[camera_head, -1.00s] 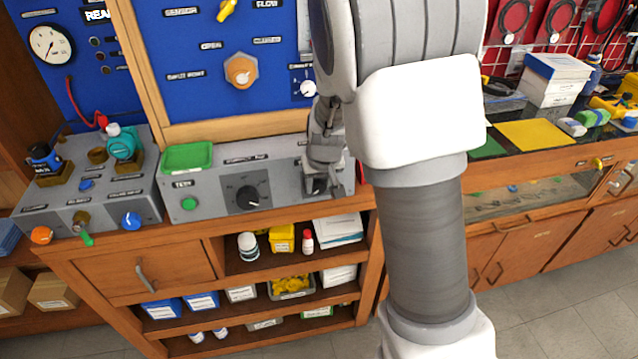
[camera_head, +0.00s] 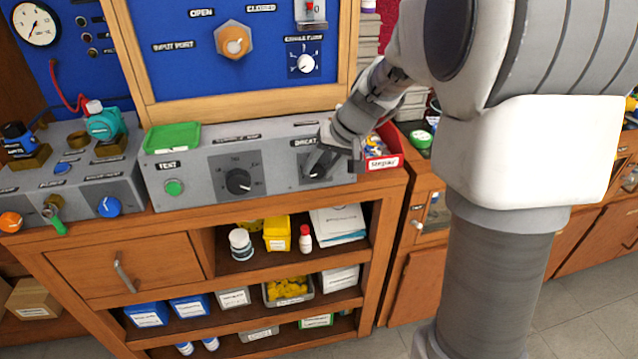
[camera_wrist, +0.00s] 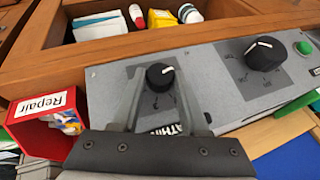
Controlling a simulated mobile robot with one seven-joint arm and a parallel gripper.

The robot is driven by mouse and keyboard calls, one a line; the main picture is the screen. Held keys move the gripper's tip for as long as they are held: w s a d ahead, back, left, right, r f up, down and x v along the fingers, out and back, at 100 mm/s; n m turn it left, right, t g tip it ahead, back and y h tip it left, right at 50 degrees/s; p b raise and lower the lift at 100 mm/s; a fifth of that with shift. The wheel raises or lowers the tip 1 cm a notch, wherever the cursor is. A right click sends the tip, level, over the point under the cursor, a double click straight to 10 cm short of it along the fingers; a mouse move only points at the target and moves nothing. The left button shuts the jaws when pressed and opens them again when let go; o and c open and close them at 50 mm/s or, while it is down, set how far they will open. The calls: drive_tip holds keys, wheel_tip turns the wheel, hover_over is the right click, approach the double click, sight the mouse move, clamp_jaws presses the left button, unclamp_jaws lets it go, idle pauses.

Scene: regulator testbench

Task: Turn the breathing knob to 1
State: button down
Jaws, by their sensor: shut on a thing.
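The breathing knob (camera_wrist: 160,76) is small and black with a white pointer line. It sits on a dark dial plate at the right end of the grey test box (camera_head: 205,200), partly covered by my gripper in the head view (camera_head: 317,172). My gripper (camera_wrist: 158,80) reaches down over the dial, one finger on each side of the knob, and is shut on it. In the wrist view the pointer line points to the right and slightly up. The dial's marks are too small to read surely, and the label beside it is partly hidden by my gripper.
A larger black knob (camera_head: 238,181) and a green button (camera_head: 174,187) are on the same box. A green tray (camera_head: 172,138) lies on top. A red Repair bin (camera_head: 383,160) stands close to the right of my gripper. Open shelves lie below.

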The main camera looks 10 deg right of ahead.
drive_tip(key=y+b, duration=0.1)
drive_tip(key=b, duration=0.1)
drive_tip(key=m+y+b, duration=0.1)
drive_tip(key=b, duration=0.1)
drive_tip(key=shift+d+f+t, duration=0.25)
drive_tip(key=shift+f+t, duration=0.05)
drive_tip(key=shift+f, duration=0.1)
drive_tip(key=m+y+b, duration=0.1)
drive_tip(key=y+b, duration=0.1)
drive_tip(key=b, duration=0.1)
drive_tip(key=shift+r, duration=0.1)
drive_tip(key=shift+r+t+y, duration=0.1)
drive_tip(key=shift+t+y, duration=0.2)
drive_tip(key=shift+y, duration=0.1)
drive_tip(key=shift+c, duration=2.1)
unclamp_jaws()
drive_tip(key=shift+d, duration=0.1)
drive_tip(key=p+v, duration=0.4)
drive_tip(key=v, duration=1.3)
drive_tip(key=shift+r, duration=0.2)
